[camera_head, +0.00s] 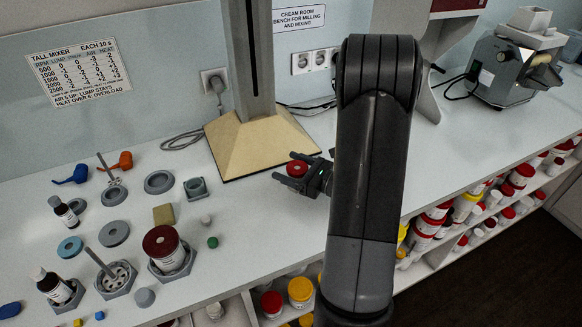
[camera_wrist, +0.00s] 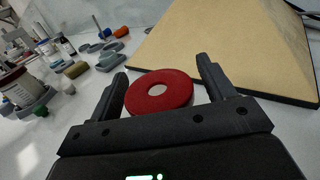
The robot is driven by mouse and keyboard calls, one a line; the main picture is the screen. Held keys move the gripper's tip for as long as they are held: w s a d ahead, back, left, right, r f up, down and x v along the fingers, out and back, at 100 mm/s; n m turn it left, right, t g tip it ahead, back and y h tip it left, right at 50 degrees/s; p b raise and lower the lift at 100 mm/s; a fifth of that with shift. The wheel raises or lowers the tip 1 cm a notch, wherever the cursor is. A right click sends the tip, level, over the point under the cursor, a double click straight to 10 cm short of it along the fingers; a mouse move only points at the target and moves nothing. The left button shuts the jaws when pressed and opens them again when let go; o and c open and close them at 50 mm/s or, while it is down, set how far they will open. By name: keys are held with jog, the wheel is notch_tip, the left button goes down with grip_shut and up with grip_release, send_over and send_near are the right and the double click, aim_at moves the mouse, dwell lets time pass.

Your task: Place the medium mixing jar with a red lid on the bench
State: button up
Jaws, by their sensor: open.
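A round red lid (camera_head: 297,168) with a central hole is at my gripper (camera_head: 298,176), in front of the beige stand foot. In the wrist view the lid (camera_wrist: 160,91) lies between the two open fingers, with gaps at both sides. Any jar body under it is hidden, and I cannot tell whether it rests on the bench. A larger jar with a dark red lid (camera_head: 164,241) and pale body stands in a grey holder at the front left. It also shows at the left edge of the wrist view (camera_wrist: 22,90). The white bench (camera_head: 262,225) is below my gripper.
The beige pyramid foot (camera_head: 240,145) of the tall mixer stands close behind my gripper. Grey holders, discs and dark bottles (camera_head: 52,286) crowd the left bench. A grey mill (camera_head: 515,68) stands at the far right. Shelves below hold several jars. The bench right of my arm is clear.

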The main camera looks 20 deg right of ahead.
jog(key=shift+r, duration=0.15)
jog(key=v, duration=1.1)
jog(key=shift+s+d, duration=0.15)
jog(key=shift+s, duration=0.2)
jog(key=s+a+r+n+g, duration=0.3)
jog(key=s+a+n+g, duration=0.1)
jog(key=a+n+g, duration=0.4)
jog(key=s+a+r+n+g, duration=0.3)
jog(key=a+r+n+g, duration=0.15)
jog(key=a+n, duration=0.45)
jog(key=s+a+r+n+t+h, duration=0.1)
jog(key=s+r+n+t+h, duration=0.2)
jog(key=n+h, duration=0.7)
notch_tip(320, 180, up, 4)
jog(key=s+n, duration=0.1)
jog(key=s, duration=0.1)
jog(key=shift+s+a+r, duration=0.15)
jog(key=shift+s+a, duration=0.15)
jog(key=shift+a, duration=0.05)
jog(key=shift+o, duration=0.6)
jog(key=shift+r+n+t+h, duration=0.25)
jog(key=shift+r+n+h, duration=0.05)
jog(key=shift+r+n, duration=0.1)
